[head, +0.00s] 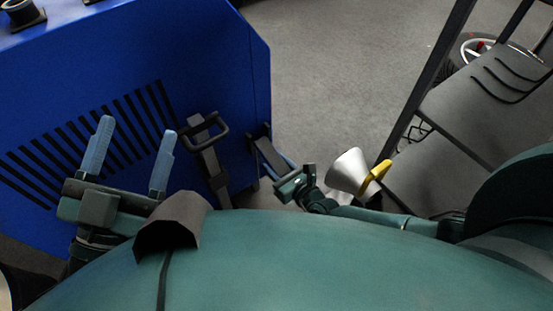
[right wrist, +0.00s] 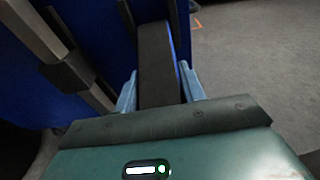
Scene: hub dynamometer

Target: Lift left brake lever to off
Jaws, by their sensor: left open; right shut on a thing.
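Two dark levers stand at the right end of the blue cabinet's front in the head view. The left lever (head: 210,165) has a loop-shaped grip at its top and nothing holds it. The right lever (head: 268,152) is a flat dark bar near the cabinet corner. My right gripper (head: 281,168) is shut on this right bar. In the right wrist view the dark bar (right wrist: 158,55) runs between the two blue fingers of my right gripper (right wrist: 160,88). My left gripper (head: 136,128) is open and empty in front of the slotted panel, left of the loop grip.
The blue cabinet (head: 225,75) with dark vent slots fills the left. Grey floor (head: 335,70) is clear between.

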